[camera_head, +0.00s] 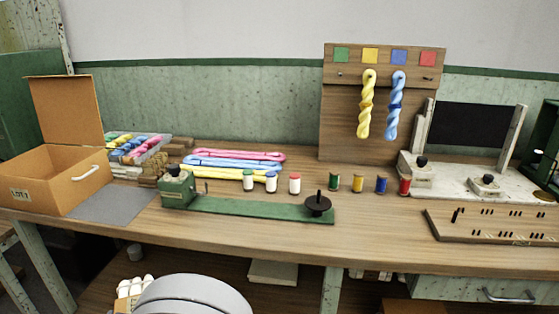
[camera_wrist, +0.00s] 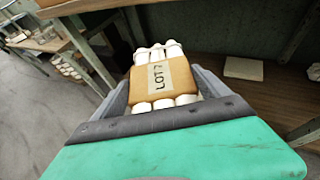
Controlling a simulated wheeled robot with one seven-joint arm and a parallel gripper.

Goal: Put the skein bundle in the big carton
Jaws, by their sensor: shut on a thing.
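The skein bundle (camera_wrist: 163,76) is several white rolls in a brown band with a pale label marked LOT. My gripper (camera_wrist: 160,88) is shut on it, with a grey finger along each side. In the head view the bundle (camera_head: 131,290) shows at the bottom edge, below and in front of the table; the fingers there are hidden. The big carton (camera_head: 85,190) is an open brown box with its rear flap raised and a LOT label on its front. It stands at the table's left end, above and left of the bundle. Its floor is hidden.
The table (camera_head: 285,245) has its front edge between bundle height and the carton. A grey mat (camera_head: 112,204) lies right of the carton. A clear tray of coloured skeins (camera_head: 140,148) stands behind, and a green winder (camera_head: 250,207) to the right. A lower shelf (camera_head: 225,290) is below.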

